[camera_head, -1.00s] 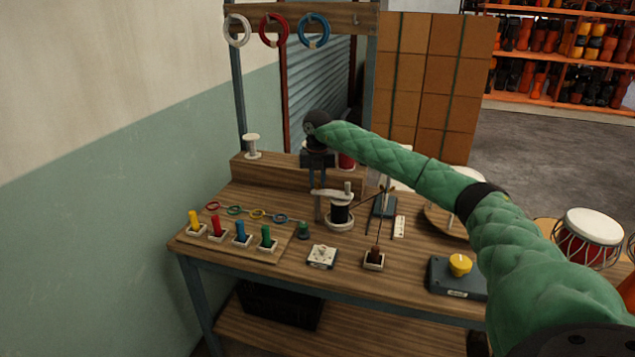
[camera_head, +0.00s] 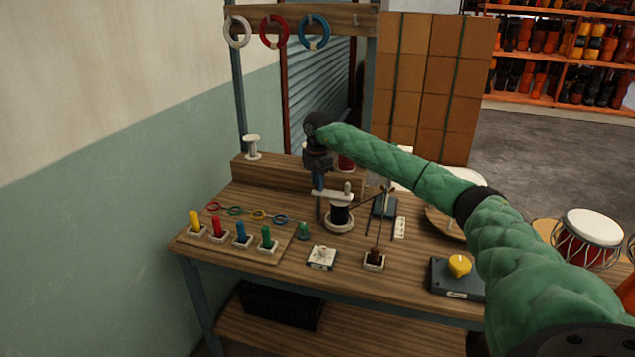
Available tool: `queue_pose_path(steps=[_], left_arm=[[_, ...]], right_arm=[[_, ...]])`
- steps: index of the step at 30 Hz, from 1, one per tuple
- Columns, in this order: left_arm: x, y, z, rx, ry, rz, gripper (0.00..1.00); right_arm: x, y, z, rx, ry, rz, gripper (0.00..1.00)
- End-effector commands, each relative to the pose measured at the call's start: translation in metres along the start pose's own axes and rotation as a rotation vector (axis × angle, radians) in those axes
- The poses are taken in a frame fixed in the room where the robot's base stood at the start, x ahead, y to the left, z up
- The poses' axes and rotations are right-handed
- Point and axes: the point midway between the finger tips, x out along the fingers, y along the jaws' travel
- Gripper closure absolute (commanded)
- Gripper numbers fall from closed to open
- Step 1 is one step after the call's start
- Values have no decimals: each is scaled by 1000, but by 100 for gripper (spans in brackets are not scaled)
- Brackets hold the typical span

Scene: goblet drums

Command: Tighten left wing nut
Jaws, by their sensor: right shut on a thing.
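A white bar (camera_head: 334,196) lies across the top of a black cylinder (camera_head: 340,216) on a round pale base, in the middle of the workbench. A small pale upright piece (camera_head: 347,187) stands at the bar's right end. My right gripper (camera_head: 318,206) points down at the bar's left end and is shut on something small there. The left wing nut itself is hidden by the fingers, so its shape and how tight it sits cannot be seen. My left gripper is not in view.
Coloured pegs (camera_head: 241,233) stand on a board at the bench's left. A white square plate (camera_head: 322,257), a small stand with thin rods (camera_head: 374,260) and a box with a yellow knob (camera_head: 459,266) are near the front. A raised wooden ledge (camera_head: 270,171) runs behind.

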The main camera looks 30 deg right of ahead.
Motion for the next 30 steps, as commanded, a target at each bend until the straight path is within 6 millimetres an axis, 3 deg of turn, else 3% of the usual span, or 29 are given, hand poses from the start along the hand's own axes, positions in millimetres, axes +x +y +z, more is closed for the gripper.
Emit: queue_pose_path(steps=[24, 30], left_arm=[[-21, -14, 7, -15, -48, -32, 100], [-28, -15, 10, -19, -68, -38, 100]], right_arm=[[-4, 2, 2, 777, 1, 6, 100], [-5, 2, 2, 900, 2, 5, 100]])
